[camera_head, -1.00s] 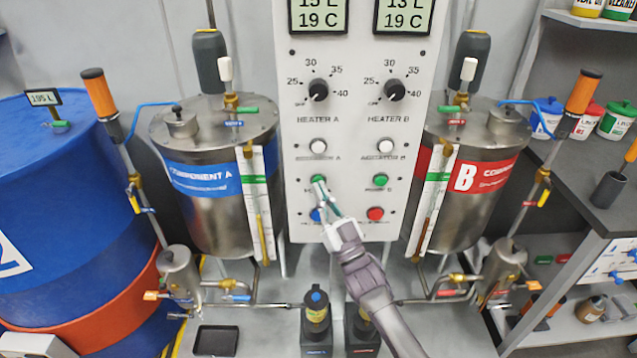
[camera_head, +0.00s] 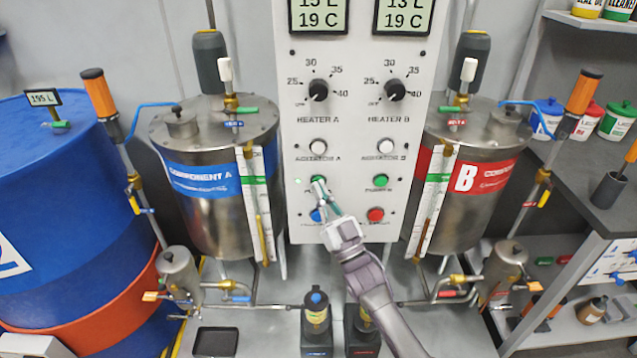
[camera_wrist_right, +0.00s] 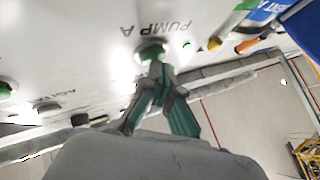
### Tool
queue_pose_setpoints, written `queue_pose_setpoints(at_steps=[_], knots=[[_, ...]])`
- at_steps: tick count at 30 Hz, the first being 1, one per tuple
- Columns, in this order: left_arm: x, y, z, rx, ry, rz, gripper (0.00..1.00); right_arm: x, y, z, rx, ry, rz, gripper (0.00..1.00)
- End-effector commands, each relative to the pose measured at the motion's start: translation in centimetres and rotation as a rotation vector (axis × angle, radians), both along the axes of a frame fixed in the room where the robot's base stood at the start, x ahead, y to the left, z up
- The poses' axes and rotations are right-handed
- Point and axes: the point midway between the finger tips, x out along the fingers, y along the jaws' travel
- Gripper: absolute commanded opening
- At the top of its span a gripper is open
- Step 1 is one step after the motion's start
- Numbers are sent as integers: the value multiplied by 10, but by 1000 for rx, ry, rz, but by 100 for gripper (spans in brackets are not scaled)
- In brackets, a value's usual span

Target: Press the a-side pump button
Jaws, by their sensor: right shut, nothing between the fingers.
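The control panel (camera_head: 362,130) stands between the two tanks. The green pump A button (camera_head: 317,179) is on its left side, mostly covered by my right fingertips. In the right wrist view the green button (camera_wrist_right: 151,52) sits below the upside-down PUMP A label. My right gripper (camera_head: 320,186) is shut and empty, with its tips at the button's face. They appear to touch it in the right wrist view (camera_wrist_right: 156,70). A small green light (camera_head: 297,180) glows left of the button. My left gripper is not in view.
The green pump B button (camera_head: 380,181) is to the right. A blue button (camera_head: 315,215) and a red button (camera_head: 375,214) sit below. The component A tank (camera_head: 205,215) and component B tank (camera_head: 470,205) flank the panel, with pipes and handles around them.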

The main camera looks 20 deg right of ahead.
Motion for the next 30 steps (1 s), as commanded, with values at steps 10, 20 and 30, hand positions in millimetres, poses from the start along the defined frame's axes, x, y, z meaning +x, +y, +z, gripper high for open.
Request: queue_pose_setpoints(at_steps=[10, 20, 30], knots=[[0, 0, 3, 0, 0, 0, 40, -4, 1, 0, 0, 1, 0, 0], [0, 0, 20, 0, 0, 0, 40, -30, 8, 2, 1, 2, 1, 0], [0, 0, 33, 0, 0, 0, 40, -59, 17, 1, 2, 2, 0, 0]])
